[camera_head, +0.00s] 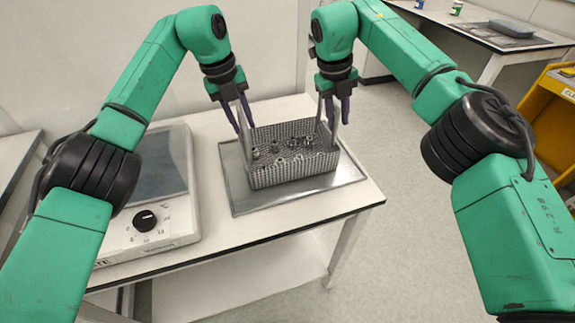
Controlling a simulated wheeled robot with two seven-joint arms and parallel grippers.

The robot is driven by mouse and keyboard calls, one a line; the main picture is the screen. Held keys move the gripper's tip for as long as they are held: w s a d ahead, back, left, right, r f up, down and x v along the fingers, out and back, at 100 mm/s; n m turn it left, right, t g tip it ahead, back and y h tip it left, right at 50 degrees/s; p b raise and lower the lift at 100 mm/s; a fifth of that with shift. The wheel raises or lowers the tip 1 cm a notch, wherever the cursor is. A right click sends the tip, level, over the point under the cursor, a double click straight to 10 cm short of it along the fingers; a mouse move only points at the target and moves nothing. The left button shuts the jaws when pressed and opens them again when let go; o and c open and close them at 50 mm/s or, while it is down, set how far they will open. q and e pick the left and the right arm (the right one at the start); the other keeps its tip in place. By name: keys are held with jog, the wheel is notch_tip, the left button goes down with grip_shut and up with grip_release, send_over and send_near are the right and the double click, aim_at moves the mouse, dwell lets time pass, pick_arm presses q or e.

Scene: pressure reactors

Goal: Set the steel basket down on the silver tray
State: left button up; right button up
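The steel basket (290,170) is an open mesh box with several small metal parts inside. It is upright over the silver tray (240,200); I cannot tell whether its base touches the tray. The tray is a flat metal sheet that shows around the basket. My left gripper (240,120) has its dark purple fingers on either side of the upright bar at the basket's left end. My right gripper (338,115) has its fingers on either side of the bar at the right end. Both look shut on these bars, though the contact is small in view.
A hotplate-like device (157,225) with a black knob stands left of the tray on the white table (270,228). The table's right edge is close to the tray. Behind right, another table holds a grey tray (511,28). A yellow cart (553,115) stands at far right.

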pick_arm(q)
jog(key=shift+o, duration=0.3)
jog(key=shift+s+d+r, duration=0.1)
jog(key=shift+d+r, duration=0.05)
jog(key=shift+r, duration=0.15)
pick_arm(e)
jog(key=shift+o, duration=0.3)
jog(key=shift+s+a+r, duration=0.1)
jog(key=shift+a+r, duration=0.05)
jog(key=shift+r, duration=0.05)
jog(key=v, duration=0.7)
jog(key=shift+s+r, duration=0.1)
jog(key=shift+r, duration=0.25)
pick_arm(q)
notch_tip(320, 180, up, 12)
jog(key=a, duration=0.2)
jog(key=shift+s+a+f, duration=0.15)
jog(key=shift+s+f, duration=0.05)
jog(key=shift+s, duration=0.1)
pick_arm(e)
jog(key=shift+f, duration=0.1)
